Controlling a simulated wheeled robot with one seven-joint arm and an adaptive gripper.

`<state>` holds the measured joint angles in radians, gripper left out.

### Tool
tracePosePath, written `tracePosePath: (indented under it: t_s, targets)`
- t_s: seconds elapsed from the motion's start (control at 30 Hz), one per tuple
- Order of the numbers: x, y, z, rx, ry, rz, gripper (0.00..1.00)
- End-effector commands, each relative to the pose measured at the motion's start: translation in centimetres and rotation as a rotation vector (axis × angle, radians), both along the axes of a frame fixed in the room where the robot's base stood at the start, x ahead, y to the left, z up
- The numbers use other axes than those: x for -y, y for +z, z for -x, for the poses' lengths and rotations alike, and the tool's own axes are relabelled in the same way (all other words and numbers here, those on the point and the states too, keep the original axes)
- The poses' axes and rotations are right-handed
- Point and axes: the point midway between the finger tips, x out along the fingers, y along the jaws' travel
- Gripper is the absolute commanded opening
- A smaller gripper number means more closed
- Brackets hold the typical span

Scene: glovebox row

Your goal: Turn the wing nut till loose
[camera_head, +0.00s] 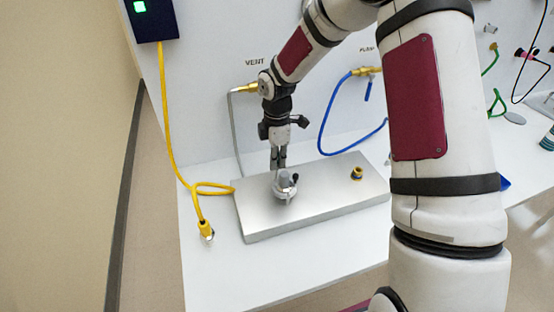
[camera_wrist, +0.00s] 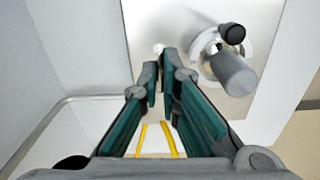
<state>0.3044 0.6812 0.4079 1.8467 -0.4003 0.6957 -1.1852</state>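A round grey fitting (camera_head: 285,190) with a black knob-like end sits on the steel plate. It looks like the wing nut, though its wings are not clear. In the wrist view it shows as a pale disc with a thick grey stub (camera_wrist: 233,73) and a black knob (camera_wrist: 232,33), right of the fingers. My gripper (camera_head: 279,165) points down just above and behind it in the head view. In the wrist view the fingertips (camera_wrist: 160,68) are close together, with a narrow gap and nothing seen between them. Contact with the fitting cannot be told.
The steel plate (camera_head: 325,205) lies on a white bench (camera_head: 320,262). A brass fitting (camera_head: 356,173) stands on its right part. A yellow cable (camera_head: 172,130) runs down to the bench at left. A blue hose (camera_head: 325,130) hangs behind.

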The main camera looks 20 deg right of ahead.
Motion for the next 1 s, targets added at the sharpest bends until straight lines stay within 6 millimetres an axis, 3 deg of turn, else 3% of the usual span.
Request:
tracePosePath:
  t_s: [0.67, 0.8, 1.0]
  targets:
    - [0.06, 0.06, -0.07, 0.002, 0.069, 0.001, 0.00]
    - [0.05, 0.05, -0.06, 0.002, 0.069, 0.001, 0.25]
    - [0.03, 0.02, -0.03, 0.001, 0.068, 0.000, 0.25]
